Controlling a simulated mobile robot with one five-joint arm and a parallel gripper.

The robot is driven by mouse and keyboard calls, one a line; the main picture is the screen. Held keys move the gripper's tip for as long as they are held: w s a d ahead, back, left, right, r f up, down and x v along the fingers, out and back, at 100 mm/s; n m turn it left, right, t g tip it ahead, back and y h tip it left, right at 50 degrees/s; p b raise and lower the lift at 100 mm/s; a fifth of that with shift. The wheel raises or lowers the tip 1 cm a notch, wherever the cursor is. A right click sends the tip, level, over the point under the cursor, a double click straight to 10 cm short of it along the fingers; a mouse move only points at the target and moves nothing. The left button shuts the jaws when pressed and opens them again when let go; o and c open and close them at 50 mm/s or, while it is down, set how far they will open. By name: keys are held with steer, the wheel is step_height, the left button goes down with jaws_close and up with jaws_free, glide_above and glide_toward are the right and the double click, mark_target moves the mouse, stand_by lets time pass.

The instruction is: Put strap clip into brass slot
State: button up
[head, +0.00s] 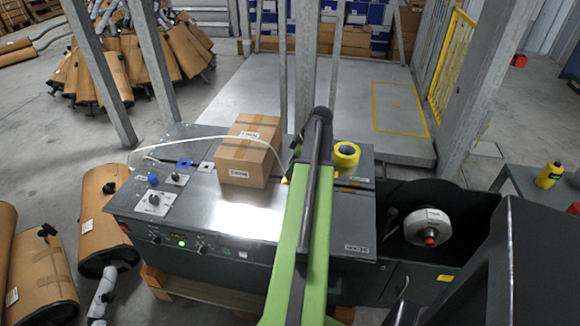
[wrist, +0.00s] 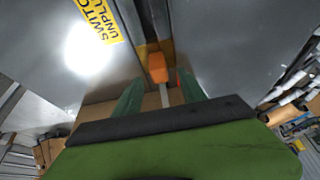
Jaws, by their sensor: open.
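The orange strap clip (wrist: 157,68) is at the end of a pale strap (wrist: 164,95) in the wrist view. It lies at a brass-coloured slot (wrist: 167,47); I cannot tell how deep it sits. My gripper (wrist: 161,82) has two green fingers standing apart, one on each side of the strap, with the clip just beyond their tips. Neither finger visibly touches it. My arm hides the gripper there.
A cardboard box (head: 247,152) stands on the grey machine top (head: 222,210), left of my arm. A yellow tape roll (head: 346,155) lies to its right. A white reel (head: 427,227) sits in the machine's right side. Wrapped mufflers (head: 104,215) stand at the left.

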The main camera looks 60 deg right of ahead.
steer(key=p+v, duration=1.2)
steer(key=v, duration=0.3)
steer(key=shift+r+p, duration=0.2)
steer(key=shift+p, duration=0.1)
